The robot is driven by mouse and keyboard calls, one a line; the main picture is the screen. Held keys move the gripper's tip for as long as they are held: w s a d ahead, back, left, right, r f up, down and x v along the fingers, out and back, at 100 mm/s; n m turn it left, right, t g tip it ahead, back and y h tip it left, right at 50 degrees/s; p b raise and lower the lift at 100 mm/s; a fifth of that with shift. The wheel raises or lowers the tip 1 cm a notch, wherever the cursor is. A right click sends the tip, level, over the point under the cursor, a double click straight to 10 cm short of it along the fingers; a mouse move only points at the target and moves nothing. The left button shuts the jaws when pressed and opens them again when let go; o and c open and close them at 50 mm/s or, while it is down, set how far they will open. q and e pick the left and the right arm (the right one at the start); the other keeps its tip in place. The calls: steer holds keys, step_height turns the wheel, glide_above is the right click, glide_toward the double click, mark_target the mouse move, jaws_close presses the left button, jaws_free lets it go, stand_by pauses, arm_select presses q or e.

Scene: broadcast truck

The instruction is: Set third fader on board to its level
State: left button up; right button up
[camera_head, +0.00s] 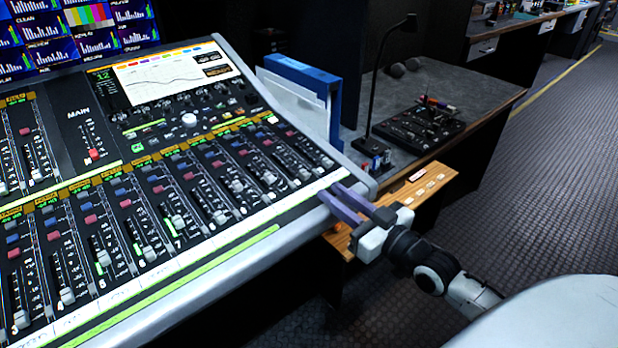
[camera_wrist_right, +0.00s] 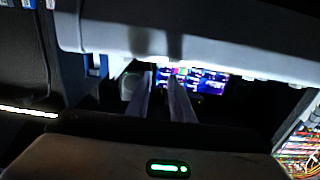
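The mixing board (camera_head: 200,290) fills the left of the head view, with a row of channel faders along its front. The fader strip marked 3 has its light knob (camera_head: 22,319) low in its slot at the lower left. My right gripper (camera_head: 332,193) is at the board's front right corner, far to the right of that fader. Its two purple fingers point toward the board, apart, with nothing seen between them. They also show spread in the wrist view (camera_wrist_right: 160,85), below a pale edge (camera_wrist_right: 200,45). My left gripper is not in view.
A wooden shelf (camera_head: 432,180) with small labels lies under my right gripper. A blue binder (camera_head: 300,75) stands behind the board's right side. A desk lamp (camera_head: 385,60) and a black control panel (camera_head: 420,125) are on the grey desk. Open carpet lies at right.

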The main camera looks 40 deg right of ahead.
mark_target(308, 175)
steer(key=w, duration=0.7)
steer(key=shift+w+a+f, duration=0.1)
steer(key=shift+w+a, duration=0.2)
steer(key=shift+w, duration=0.1)
jaws_close()
